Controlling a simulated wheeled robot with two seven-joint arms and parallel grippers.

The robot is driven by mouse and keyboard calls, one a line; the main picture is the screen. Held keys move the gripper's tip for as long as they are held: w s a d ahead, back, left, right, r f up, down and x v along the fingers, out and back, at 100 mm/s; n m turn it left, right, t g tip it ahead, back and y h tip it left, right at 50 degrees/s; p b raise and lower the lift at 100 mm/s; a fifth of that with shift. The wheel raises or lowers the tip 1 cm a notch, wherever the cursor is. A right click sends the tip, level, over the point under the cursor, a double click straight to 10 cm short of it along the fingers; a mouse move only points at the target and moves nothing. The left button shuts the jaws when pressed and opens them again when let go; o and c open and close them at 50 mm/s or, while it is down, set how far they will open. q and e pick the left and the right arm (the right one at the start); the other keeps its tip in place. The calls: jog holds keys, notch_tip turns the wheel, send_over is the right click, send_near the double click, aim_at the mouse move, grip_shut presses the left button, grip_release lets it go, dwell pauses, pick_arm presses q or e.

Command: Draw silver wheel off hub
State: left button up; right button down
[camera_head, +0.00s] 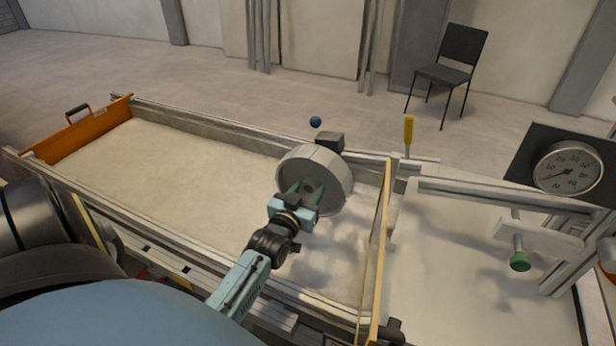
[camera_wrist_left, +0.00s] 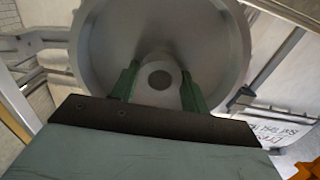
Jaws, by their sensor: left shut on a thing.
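The silver wheel (camera_head: 333,170) is a grey disc with a raised rim, at the right half of the sandbed in the head view. In the left wrist view the wheel (camera_wrist_left: 215,40) fills the upper middle, with its round centre boss between the green fingers. My left gripper (camera_head: 304,188) is shut on the boss of the wheel; its fingers (camera_wrist_left: 158,85) lie on either side. The hub is hidden behind the wheel, so I cannot tell whether the wheel still sits on it. A dark block (camera_head: 330,142) shows just behind the wheel. My right gripper is not in view.
The sandbed (camera_head: 180,165) has pale sand, raised walls and an orange end plate (camera_head: 90,128) at the left. A yellow-handled tool (camera_head: 408,131), a dial gauge (camera_head: 568,168) and a green knob (camera_head: 520,261) stand to the right. A blue ball (camera_head: 316,121) shows behind the wheel.

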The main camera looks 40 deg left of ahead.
pick_arm(q)
jog(key=shift+s+r, duration=0.1)
jog(key=shift+r, duration=0.1)
jog(key=shift+p+v, duration=0.9)
jog(key=shift+v, duration=0.5)
jog(key=shift+s, duration=0.1)
jog(key=p+v, duration=0.5)
jog(key=v, duration=0.6)
jog(key=shift+s+d, duration=0.15)
jog(key=shift+s, duration=0.25)
